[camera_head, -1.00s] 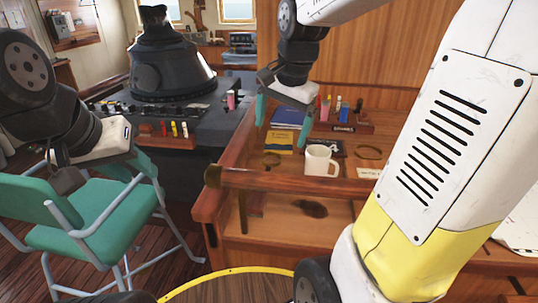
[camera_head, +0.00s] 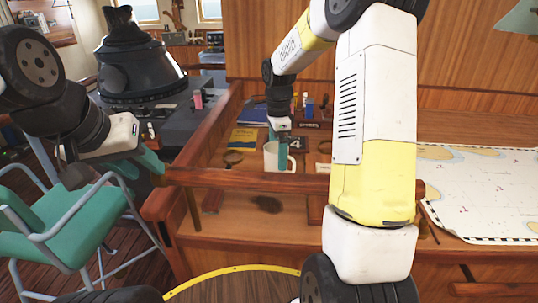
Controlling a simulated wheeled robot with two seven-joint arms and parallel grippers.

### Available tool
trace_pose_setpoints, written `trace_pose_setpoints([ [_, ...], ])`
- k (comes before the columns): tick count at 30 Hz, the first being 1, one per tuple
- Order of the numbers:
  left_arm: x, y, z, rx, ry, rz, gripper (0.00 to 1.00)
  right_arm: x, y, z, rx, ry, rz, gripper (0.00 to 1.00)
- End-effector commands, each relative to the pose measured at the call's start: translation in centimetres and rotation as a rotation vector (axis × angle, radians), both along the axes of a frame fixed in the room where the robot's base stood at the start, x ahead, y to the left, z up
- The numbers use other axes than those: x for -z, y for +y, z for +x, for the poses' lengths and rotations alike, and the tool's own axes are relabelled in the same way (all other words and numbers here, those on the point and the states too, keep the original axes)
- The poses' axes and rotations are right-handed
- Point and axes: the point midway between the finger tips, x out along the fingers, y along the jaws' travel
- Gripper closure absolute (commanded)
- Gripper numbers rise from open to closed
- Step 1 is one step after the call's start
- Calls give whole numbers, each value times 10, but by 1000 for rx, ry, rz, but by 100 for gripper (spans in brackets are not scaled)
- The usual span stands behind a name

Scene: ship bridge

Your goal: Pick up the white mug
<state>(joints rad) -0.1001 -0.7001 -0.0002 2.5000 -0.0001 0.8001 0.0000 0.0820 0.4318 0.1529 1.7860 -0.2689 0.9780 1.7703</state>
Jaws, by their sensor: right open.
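The white mug (camera_head: 270,158) stands upright on the wooden desk shelf behind the front rail, partly covered by my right gripper. My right gripper (camera_head: 279,148) is open and points down at the mug. One teal finger shows in front of the mug's right part; the other shows higher, at its far side. I cannot tell whether either finger touches it. My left gripper (camera_head: 148,167) hangs empty at the left, above the teal chair and well away from the mug; its finger gap is unclear.
A wooden rail (camera_head: 235,179) runs in front of the mug. A yellow booklet (camera_head: 243,138), a magnifying glass (camera_head: 233,157) and a blue book (camera_head: 253,115) lie behind and left of it. A chart (camera_head: 480,190) covers the right desk. A teal chair (camera_head: 50,235) stands at left.

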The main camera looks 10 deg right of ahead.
Motion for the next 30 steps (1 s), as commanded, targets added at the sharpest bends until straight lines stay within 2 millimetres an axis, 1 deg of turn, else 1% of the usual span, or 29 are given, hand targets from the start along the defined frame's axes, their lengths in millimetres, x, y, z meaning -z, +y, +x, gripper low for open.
trace_pose_setpoints([
  [1, 0, 0, 0, 0, 0, 0, 64, 8, 0, 0, -1, 2, 0, 6],
  [5, 0, 0, 0, 0, 0, 0, 64, 20, -1, 0, 0, 0, 0, 6],
  [12, 0, 0, 0, 0, 0, 0, 64, 22, 0, 0, 0, -1, 0, 6],
  [13, 0, 0, 0, 0, 0, 0, 64, 22, 0, 0, 0, -1, 0, 8],
  [25, 0, 0, 0, 0, 0, 0, 64, 22, 0, 0, -1, -2, 0, 86],
  [30, 0, 0, 0, 0, 0, 0, 64, 21, 0, 0, -1, -3, 0, 86],
])
